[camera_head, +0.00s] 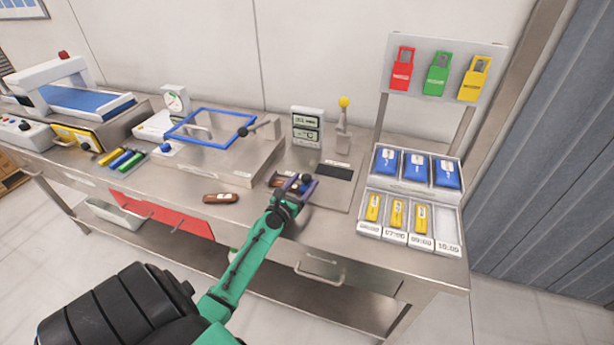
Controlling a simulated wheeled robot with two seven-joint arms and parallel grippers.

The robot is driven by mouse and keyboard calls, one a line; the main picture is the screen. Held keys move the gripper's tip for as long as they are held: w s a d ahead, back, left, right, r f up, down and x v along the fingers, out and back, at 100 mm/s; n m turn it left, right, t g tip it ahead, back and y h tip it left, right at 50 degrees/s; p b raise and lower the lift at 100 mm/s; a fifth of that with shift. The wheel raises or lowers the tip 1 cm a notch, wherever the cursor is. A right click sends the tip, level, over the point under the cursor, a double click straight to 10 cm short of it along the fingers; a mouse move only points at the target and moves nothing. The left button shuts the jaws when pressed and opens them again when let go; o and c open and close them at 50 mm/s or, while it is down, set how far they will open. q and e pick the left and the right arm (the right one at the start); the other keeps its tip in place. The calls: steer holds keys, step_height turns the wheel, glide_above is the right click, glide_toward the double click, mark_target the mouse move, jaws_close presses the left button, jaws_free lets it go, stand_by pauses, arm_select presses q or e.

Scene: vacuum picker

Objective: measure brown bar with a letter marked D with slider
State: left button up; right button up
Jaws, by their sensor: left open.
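A brown bar (220,198) lies flat on the bench, left of my left gripper; its letter is too small to read. My left gripper (293,184), on the green arm, is open, low over the bench top by a small dark blue and brown fixture (307,190). A brown piece (277,179) shows at the left of the gripper fingers; I cannot tell whether it is a second bar or part of the fixture, or whether it lies between the fingers. Which part is the slider cannot be made out. My right gripper is not in view.
A display unit (307,127) and a yellow-knobbed lever (343,117) stand behind the gripper. A blue-framed cover (211,127) is to the left. A rack of blue and yellow packs (412,196) stands right. Bare bench surrounds the brown bar.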

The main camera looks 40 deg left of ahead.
arm_select(q)
steer(key=shift+w+a+r, duration=0.1)
steer(key=shift+w+a, duration=0.05)
steer(key=shift+w, duration=0.85)
jaws_close()
stand_by(0.7)
